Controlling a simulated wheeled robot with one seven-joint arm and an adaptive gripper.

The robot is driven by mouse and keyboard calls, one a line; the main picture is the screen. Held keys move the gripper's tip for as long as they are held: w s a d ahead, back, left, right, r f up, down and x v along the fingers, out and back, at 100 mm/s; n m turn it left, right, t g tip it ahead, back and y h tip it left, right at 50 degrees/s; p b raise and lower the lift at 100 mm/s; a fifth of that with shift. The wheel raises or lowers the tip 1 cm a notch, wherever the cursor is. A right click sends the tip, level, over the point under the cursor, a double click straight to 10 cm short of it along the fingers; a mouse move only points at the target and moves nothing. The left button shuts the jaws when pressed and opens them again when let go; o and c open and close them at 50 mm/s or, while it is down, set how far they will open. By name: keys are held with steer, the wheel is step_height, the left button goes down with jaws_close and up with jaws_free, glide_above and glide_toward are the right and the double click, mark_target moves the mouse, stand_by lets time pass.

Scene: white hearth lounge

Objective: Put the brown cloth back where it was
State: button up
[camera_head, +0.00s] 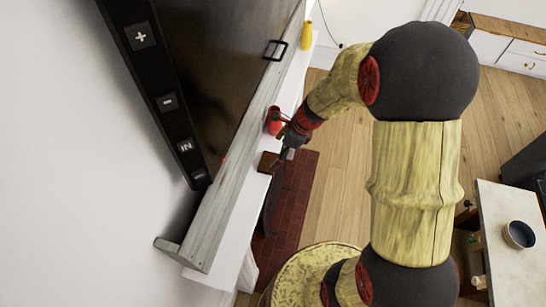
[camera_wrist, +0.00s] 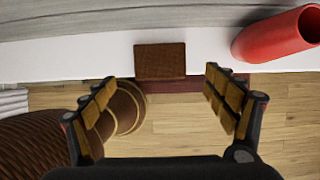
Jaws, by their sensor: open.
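The brown cloth (camera_wrist: 161,61) is a small, flat, dark brown square on the white mantel shelf (camera_wrist: 105,62). It lies at the shelf's front edge, and its near edge seems to reach slightly past it. In the head view the cloth (camera_head: 267,162) shows just left of my gripper (camera_head: 287,154). In the wrist view my gripper (camera_wrist: 159,77) is open and empty, with one finger on either side of the cloth and the cloth beyond the tips. I cannot tell whether anything touches it.
A red vase (camera_wrist: 277,34) lies or stands right of the cloth, close to the right finger. A yellow vase (camera_head: 306,36) stands farther along the shelf. A large dark screen (camera_head: 215,60) rises behind. Below are a red brick hearth (camera_head: 291,205) and open wooden floor (camera_head: 340,165).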

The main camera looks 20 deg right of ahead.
steer(key=s+a+r+n+h, duration=0.1)
steer(key=s+r+n, duration=0.35)
steer(key=r, duration=0.45)
steer(key=s+a+r+n, duration=0.1)
steer(key=s+r+n, duration=0.2)
steer(key=r+n, duration=0.4)
steer(key=s+r+n+t+h, duration=0.2)
steer(key=s+r+n, duration=0.8)
steer(key=s+n, duration=0.3)
steer(key=shift+a+r+n+t+h, duration=0.15)
steer(key=shift+n+t+h, duration=0.2)
steer(key=shift+t+h, duration=0.05)
step_height(320, 180, down, 24)
steer(key=b, duration=2.3)
steer(key=shift+b, duration=0.4)
